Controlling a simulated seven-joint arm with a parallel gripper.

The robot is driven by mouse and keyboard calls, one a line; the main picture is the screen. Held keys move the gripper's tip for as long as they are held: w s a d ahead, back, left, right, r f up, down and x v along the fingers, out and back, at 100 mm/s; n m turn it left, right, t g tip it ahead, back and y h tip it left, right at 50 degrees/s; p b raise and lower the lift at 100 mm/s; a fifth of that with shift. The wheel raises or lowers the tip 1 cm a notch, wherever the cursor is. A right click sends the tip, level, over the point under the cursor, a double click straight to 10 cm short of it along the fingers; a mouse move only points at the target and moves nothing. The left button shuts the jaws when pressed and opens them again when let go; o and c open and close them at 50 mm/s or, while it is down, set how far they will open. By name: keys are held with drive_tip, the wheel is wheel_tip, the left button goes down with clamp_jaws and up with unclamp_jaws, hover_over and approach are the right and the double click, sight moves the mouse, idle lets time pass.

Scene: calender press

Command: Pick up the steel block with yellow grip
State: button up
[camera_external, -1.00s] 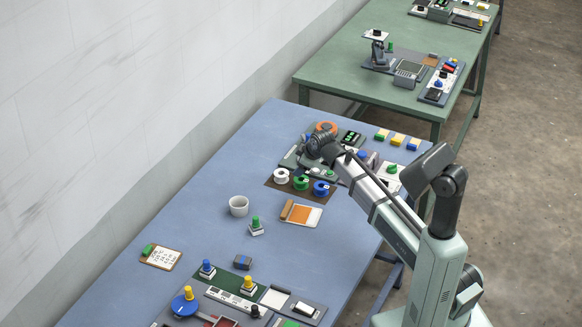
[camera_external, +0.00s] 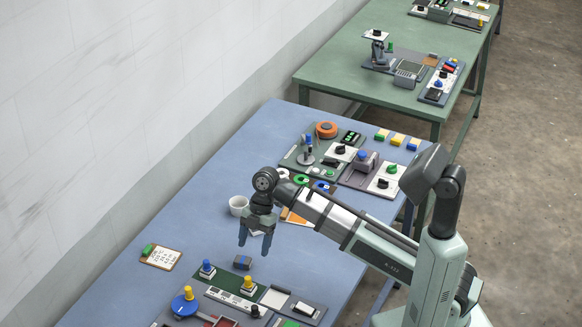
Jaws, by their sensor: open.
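The steel block with yellow grip (camera_external: 248,286) stands upright at the far edge of the front panel group, on a dark green plate. My gripper (camera_external: 254,246) is open and points down above the blue table, farther back than the block and apart from it. Nothing shows between its fingers. The small block with a green grip, seen earlier near the white cup, is hidden behind my gripper now.
A similar block with a blue grip (camera_external: 207,269) stands to the left of the yellow one. A small dark blue-grey block (camera_external: 242,262) lies just behind it. A white cup (camera_external: 238,205) and a clipboard (camera_external: 161,257) are nearby. Bare blue table (camera_external: 150,225) lies to the left.

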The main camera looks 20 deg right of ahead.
sight(248, 277)
drive_tip(key=shift+s+r+x, duration=0.1)
drive_tip(key=shift+s+x, duration=0.15)
drive_tip(key=shift+x, duration=2.1)
drive_tip(key=shift+s+r+x, duration=0.1)
drive_tip(key=shift+s+x, duration=0.15)
drive_tip(key=shift+x, duration=2.1)
drive_tip(key=shift+s+x, duration=0.25)
drive_tip(key=shift+x, duration=2.05)
drive_tip(key=shift+a, duration=0.1)
drive_tip(key=c, duration=1.2)
